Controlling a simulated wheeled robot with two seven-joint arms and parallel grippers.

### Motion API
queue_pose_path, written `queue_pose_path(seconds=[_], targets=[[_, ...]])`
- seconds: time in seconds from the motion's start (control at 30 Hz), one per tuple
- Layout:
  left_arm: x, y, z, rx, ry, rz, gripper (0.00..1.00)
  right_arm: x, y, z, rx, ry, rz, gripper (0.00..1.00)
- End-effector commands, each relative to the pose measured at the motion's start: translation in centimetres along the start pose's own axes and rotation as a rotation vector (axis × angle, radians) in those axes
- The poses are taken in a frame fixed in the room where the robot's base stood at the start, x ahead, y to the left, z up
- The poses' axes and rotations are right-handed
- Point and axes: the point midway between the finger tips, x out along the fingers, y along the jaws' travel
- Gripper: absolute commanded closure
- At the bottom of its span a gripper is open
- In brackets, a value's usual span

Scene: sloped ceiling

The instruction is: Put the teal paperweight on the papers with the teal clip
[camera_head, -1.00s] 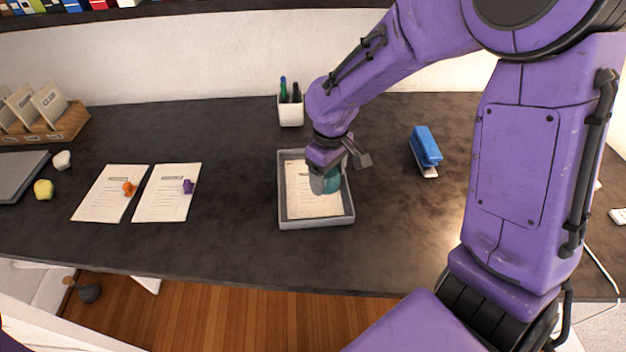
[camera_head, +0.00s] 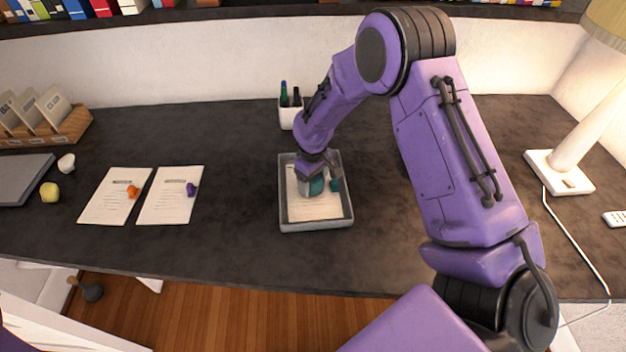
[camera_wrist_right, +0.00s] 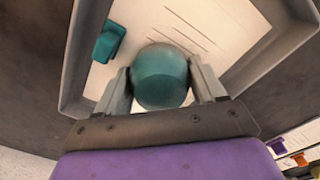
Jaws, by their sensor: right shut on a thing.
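The teal paperweight (camera_wrist_right: 160,77) is round and glossy, and it sits between the two fingers of my right gripper (camera_wrist_right: 162,88) in the right wrist view. In the head view my right gripper (camera_head: 316,183) is over the grey tray (camera_head: 316,226), with the paperweight (camera_head: 316,186) partly hidden by it. Papers (camera_head: 312,208) lie in the tray. The teal clip (camera_head: 336,184) is on the papers, just right of the paperweight; the clip (camera_wrist_right: 109,41) also shows at upper left in the right wrist view. I cannot tell whether the paperweight touches the papers. My left gripper is out of view.
Two paper sheets lie left, one with an orange clip (camera_head: 133,192), one with a purple clip (camera_head: 191,189). A pen cup (camera_head: 289,117) stands behind the tray. A lamp (camera_head: 560,172) stands right. The desk between the sheets and tray is clear.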

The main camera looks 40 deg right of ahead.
Motion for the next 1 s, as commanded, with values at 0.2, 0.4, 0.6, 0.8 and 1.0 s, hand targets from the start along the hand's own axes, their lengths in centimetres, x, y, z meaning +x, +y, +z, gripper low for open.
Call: queue_pose_path(seconds=[0.2, 0.4, 0.6, 0.8, 1.0], targets=[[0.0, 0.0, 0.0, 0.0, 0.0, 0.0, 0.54, 0.2, 0.0, 0.0, 0.0, -0.001, 0.0, 0.05], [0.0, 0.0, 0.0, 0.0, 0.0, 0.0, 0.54, 0.2, 0.0, 0.0, 0.0, -0.001, 0.0, 0.05], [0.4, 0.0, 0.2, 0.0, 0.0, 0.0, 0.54, -2.1, 0.0, -0.1, 0.0, 0.003, 0.001, 0.05], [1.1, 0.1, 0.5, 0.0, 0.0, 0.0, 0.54, -7.4, 0.0, -0.1, -0.001, 0.004, 0.002, 0.05], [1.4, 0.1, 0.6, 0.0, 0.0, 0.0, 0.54, -11.2, 0.0, 0.0, 0.0, 0.001, 0.001, 0.05]])
